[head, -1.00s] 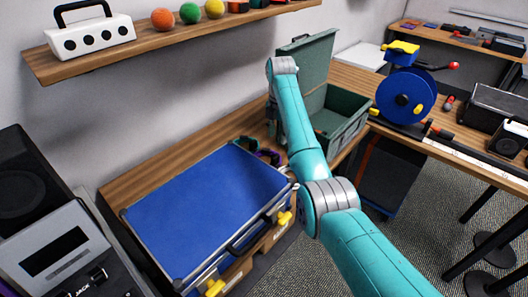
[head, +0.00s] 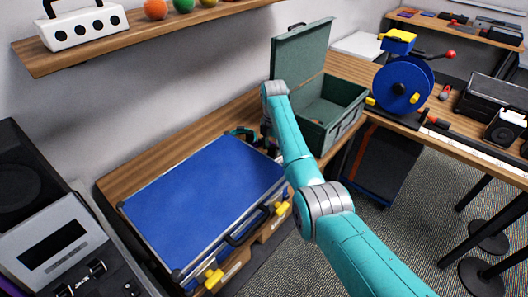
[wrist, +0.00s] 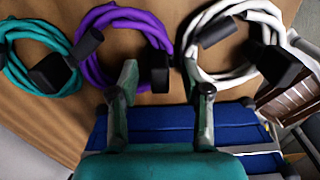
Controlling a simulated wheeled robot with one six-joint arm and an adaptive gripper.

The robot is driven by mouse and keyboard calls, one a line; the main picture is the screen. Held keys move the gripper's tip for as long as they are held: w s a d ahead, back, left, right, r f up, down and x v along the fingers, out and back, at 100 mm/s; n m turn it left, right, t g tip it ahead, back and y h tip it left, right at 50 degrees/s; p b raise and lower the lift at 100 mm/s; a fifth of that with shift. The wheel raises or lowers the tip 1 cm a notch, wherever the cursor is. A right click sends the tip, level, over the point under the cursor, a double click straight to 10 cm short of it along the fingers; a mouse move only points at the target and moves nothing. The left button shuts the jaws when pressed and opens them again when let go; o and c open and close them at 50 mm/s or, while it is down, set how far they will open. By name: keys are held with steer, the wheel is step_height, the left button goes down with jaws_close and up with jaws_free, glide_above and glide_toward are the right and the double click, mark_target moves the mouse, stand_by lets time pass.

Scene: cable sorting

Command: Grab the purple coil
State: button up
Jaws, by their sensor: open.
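The purple coil (wrist: 150,28) lies on the wooden bench in the wrist view, between a teal coil (wrist: 20,75) on the left and a white coil (wrist: 190,45) on the right. It has a black plug (wrist: 160,72) on its right side and a dark clip on its left. My gripper (wrist: 160,76) is open and empty. Its left finger overlaps the purple coil's lower right, and its right finger overlaps the white coil's left edge. I cannot tell the height of the fingertips. In the head view my arm largely hides the coils.
A closed blue case (head: 205,195) fills the bench's near part. An open green toolbox (head: 330,112) stands just right of my wrist. A wooden shelf (head: 150,38) runs along the wall above. A blue reel (head: 402,88) stands on the right-hand bench.

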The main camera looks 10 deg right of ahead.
steer(key=shift+f, duration=0.2)
jaws_close()
steer(key=shift+r, duration=0.1)
